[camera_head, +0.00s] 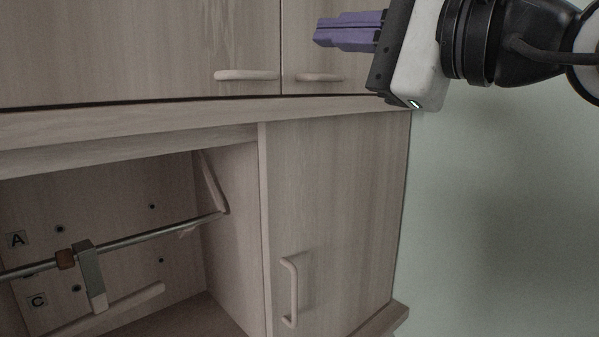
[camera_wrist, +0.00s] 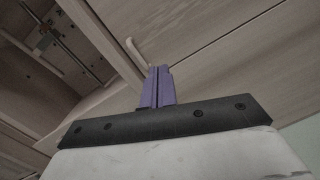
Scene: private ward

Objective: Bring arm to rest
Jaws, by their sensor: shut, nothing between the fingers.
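My gripper (camera_head: 316,34) is at the upper right of the head view, in front of the upper cabinet doors. Its purple fingers point left and lie together, with nothing between them. In the wrist view, the purple fingers (camera_wrist: 160,70) also sit side by side and are shut. My arm comes in from the upper right of the head view.
A wooden cabinet (camera_head: 335,175) fills most of the head view, with a closed door and its handle (camera_head: 290,292). Upper door handles (camera_head: 247,75) are left of my gripper. An open compartment holds a metal rail (camera_head: 150,235). A bare wall (camera_head: 500,220) is on the right.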

